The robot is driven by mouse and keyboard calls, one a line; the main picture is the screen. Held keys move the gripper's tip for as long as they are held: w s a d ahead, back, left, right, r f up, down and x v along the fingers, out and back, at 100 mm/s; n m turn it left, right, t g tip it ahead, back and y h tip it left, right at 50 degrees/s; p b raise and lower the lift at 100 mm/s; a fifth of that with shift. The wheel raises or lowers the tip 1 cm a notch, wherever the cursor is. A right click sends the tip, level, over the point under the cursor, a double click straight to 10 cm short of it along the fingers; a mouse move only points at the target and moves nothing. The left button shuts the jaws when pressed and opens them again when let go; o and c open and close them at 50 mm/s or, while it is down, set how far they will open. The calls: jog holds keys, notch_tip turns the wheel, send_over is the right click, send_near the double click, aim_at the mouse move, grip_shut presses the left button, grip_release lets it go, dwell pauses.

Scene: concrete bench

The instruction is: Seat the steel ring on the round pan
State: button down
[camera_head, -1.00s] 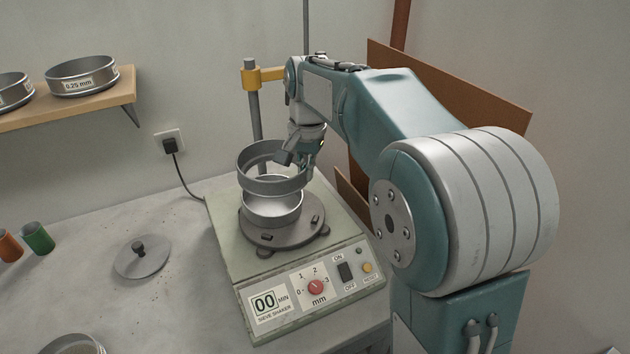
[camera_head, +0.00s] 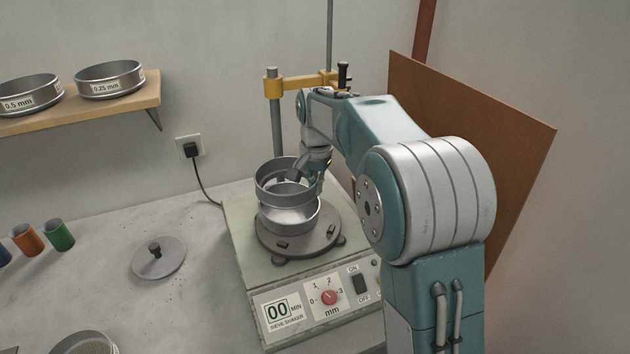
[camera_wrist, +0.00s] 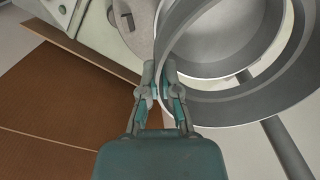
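The steel ring (camera_head: 274,193) is a plain open cylinder wall. My gripper (camera_head: 302,174) is shut on the right side of its wall and holds it over the round pan (camera_head: 291,219). The pan is a shallow bright steel dish on the dark round plate of the sieve shaker. In the head view the ring sits slightly left of the pan, its lower edge overlapping the pan's back rim. In the wrist view the fingers (camera_wrist: 163,84) pinch the ring wall (camera_wrist: 176,38), and the pan (camera_wrist: 222,45) shows through the ring, off-centre. I cannot tell whether ring and pan touch.
The sieve shaker (camera_head: 245,262) has a post with a yellow clamp (camera_head: 300,84) behind the ring. A lid (camera_head: 158,258) lies on the bench to the left, near coloured cups (camera_head: 58,235). A shelf (camera_head: 130,101) bears sieves. A brown board (camera_head: 470,130) stands right.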

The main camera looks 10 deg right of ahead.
aim_at(316, 212)
jog(key=shift+f, duration=1.45)
jog(key=shift+s+f, duration=0.1)
jog(key=shift+f, duration=0.45)
dwell(0.6)
jog(key=c, duration=0.7)
grip_release()
notch_tip(316, 212, up, 12)
jog(key=shift+f, duration=0.1)
